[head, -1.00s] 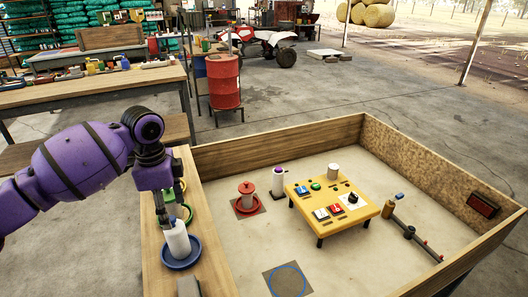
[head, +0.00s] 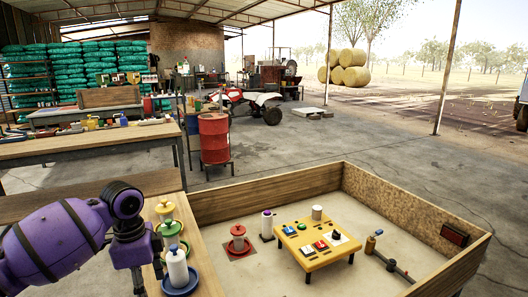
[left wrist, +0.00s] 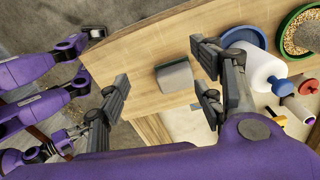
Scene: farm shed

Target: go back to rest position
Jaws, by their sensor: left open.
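My left gripper (head: 145,265) is low at the left in the head view, by the near end of the wooden bench (head: 209,270). In the left wrist view my left gripper (left wrist: 165,82) is open. A small grey block (left wrist: 174,77) shows on the bench between its fingers, which do not close on it. A white cylinder in a blue dish (head: 180,284) stands just right of the gripper in the head view. The blue dish also shows in the left wrist view (left wrist: 240,32). My right gripper cannot be made out.
Green (head: 171,231) and yellow (head: 165,208) feeders stand farther along the bench. A wood-walled pen (head: 262,197) holds a red feeder (head: 238,243) and a yellow table (head: 312,262). A red barrel (head: 214,138) stands beyond. Open concrete floor lies past the pen.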

